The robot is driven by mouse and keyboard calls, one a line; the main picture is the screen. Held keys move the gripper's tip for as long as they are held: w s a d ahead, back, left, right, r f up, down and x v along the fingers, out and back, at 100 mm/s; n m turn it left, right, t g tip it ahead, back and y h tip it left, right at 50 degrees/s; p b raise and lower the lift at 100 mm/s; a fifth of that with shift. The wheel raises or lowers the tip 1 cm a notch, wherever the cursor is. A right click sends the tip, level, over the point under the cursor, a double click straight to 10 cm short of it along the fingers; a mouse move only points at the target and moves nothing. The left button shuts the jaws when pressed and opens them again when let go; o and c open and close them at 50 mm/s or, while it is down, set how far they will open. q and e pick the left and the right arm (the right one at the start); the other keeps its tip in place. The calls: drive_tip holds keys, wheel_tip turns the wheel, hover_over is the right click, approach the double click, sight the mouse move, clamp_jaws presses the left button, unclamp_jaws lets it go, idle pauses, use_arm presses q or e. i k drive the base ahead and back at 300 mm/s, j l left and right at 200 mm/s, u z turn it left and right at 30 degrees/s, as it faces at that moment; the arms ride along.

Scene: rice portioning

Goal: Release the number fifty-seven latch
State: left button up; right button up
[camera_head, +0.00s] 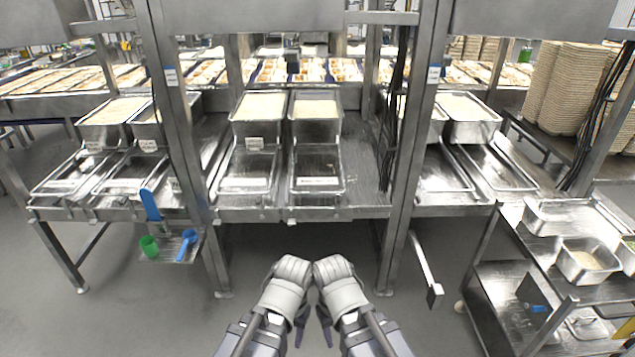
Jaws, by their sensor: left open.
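My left gripper (289,275) is at the bottom centre, in front of the steel rack and apart from it. It is open and holds nothing that I can see. My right gripper (336,273) is close beside it, and its jaw state does not show clearly. Small metal fittings (291,221) sit along the front edge of the rack below the trays. No number fifty-seven can be read, so I cannot tell which fitting is that latch. White labels on the posts (171,77) and trays (318,181) are too small to read.
Rice-filled steel bins (316,107) stand behind sloping trays on the rack (350,212). A small shelf (170,250) at left holds a green cup (149,246) and blue scoop (188,237). A steel cart (515,222) stands at right.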

sight(316, 116)
drive_tip(key=j, duration=1.6)
drive_tip(key=k+j, duration=0.1)
drive_tip(key=j, duration=1.5)
drive_tip(key=i+l, duration=0.9)
drive_tip(key=i+l+z, duration=0.15)
drive_tip(key=i+l, duration=0.7)
drive_tip(key=i, duration=0.2)
